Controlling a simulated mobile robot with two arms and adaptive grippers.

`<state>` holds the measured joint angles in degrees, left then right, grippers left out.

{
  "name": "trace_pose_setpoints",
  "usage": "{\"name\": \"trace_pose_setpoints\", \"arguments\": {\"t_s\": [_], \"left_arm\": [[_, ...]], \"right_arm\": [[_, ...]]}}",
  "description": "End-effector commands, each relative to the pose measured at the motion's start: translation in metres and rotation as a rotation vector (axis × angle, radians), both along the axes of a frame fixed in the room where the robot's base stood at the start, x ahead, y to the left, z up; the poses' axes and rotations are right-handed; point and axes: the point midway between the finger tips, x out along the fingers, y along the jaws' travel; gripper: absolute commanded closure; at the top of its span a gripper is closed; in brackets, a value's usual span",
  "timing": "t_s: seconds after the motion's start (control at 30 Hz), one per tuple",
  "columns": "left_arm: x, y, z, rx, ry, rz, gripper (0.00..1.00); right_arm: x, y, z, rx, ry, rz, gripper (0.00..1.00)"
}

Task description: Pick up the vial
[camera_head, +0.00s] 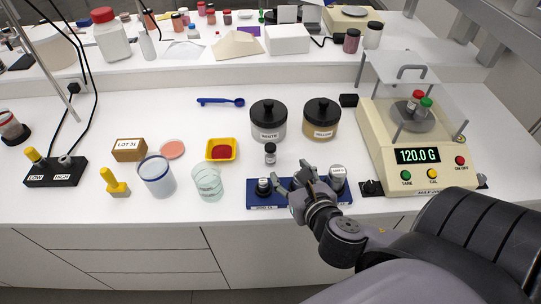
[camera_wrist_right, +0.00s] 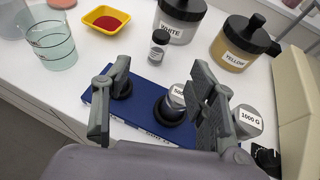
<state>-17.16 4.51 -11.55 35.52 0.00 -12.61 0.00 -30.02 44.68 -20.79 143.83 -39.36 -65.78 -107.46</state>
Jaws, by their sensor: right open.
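A small vial (camera_head: 270,153) with a dark cap and a pale label stands upright on the white bench, behind the blue weight block and in front of the white pigment jar. In the right wrist view the vial (camera_wrist_right: 158,47) is beyond my fingertips, near the upper middle. My right gripper (camera_head: 293,174) is over the blue block; in the wrist view the gripper (camera_wrist_right: 158,80) has its fingers spread apart with nothing held between them. The vial is apart from both fingers. My left gripper is not in view.
The blue block (camera_head: 252,204) holds metal weights, including a 1000 G weight (camera_wrist_right: 247,121). The WHITE jar (camera_head: 268,123) and YELLOW jar (camera_head: 321,121) stand close behind the vial. A yellow tray (camera_head: 235,142) and glass beaker (camera_head: 208,184) are left. A balance (camera_head: 440,165) is right.

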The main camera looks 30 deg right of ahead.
Motion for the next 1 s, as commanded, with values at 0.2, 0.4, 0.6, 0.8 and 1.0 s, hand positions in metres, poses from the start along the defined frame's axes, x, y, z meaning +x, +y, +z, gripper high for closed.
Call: {"name": "trace_pose_setpoints", "arguments": {"t_s": [0.2,0.4,0.6,0.8,1.0], "left_arm": [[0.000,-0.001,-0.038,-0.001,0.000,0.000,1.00],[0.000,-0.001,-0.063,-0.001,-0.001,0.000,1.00],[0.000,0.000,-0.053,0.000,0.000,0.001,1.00],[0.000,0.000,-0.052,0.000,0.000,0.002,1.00],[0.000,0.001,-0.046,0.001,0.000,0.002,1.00]], "right_arm": [[0.027,-0.008,-0.018,0.001,-0.006,-0.002,0.47],[0.057,-0.016,-0.030,0.003,-0.005,-0.006,0.47],[0.089,-0.025,-0.037,0.004,0.001,-0.006,0.47],[0.103,-0.028,-0.044,0.004,0.001,-0.004,0.47],[0.123,-0.036,-0.050,0.006,0.002,-0.006,0.47]]}}
